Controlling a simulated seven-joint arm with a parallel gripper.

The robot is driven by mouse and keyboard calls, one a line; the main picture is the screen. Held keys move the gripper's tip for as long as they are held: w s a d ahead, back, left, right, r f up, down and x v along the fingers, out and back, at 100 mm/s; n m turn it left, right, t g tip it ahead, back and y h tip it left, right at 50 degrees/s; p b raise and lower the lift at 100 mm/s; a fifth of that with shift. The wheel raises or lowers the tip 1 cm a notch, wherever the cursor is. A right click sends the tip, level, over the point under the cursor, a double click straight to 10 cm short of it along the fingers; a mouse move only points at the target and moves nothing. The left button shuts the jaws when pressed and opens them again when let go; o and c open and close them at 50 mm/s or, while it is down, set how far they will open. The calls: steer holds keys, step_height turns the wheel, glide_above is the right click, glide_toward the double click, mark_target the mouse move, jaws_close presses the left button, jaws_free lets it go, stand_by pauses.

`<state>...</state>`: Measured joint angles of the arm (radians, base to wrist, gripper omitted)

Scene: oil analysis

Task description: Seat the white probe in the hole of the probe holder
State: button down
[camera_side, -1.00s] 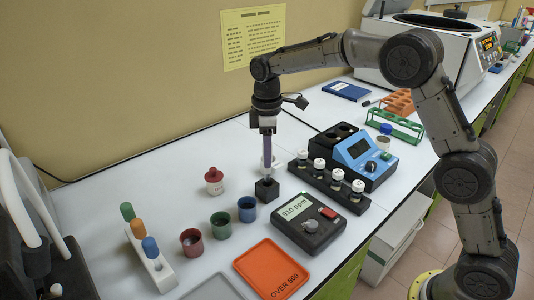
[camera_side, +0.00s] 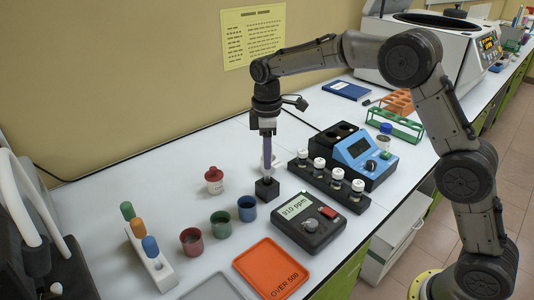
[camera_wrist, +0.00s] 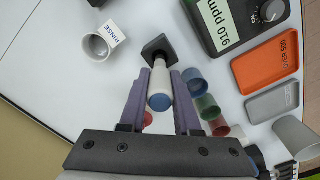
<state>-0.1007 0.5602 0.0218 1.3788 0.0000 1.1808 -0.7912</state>
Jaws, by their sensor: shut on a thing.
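The white probe (camera_wrist: 162,88) has a blue end cap facing the camera in the wrist view. My gripper (camera_wrist: 161,74) has purple fingers, shut on the probe from both sides. The probe holder (camera_wrist: 157,50) is a small black square block directly beyond the probe's far end. In the side view, the holder (camera_side: 267,190) stands on the white bench and my gripper (camera_side: 266,172) points straight down just above it. The fingers mostly hide the probe there. The hole is hidden, so I cannot tell how deep the probe's lower end sits.
A white rinse cup (camera_wrist: 97,47) stands close to the holder. A red-capped bottle (camera_side: 214,181), a blue cup (camera_side: 247,208), the ppm meter (camera_side: 308,222) and a black vial rack (camera_side: 328,185) surround it. An orange tray (camera_side: 271,268) lies at the front.

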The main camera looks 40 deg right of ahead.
mark_target(267, 174)
steer(key=shift+f, duration=2)
stand_by(0.4)
steer(key=c, duration=0.5)
jaws_free()
steer(key=shift+c, duration=0.2)
steer(key=shift+o, duration=0.3)
steer(key=shift+o, duration=1.3)
steer(key=shift+r, duration=3.5)
steer(key=shift+d+r, duration=0.1)
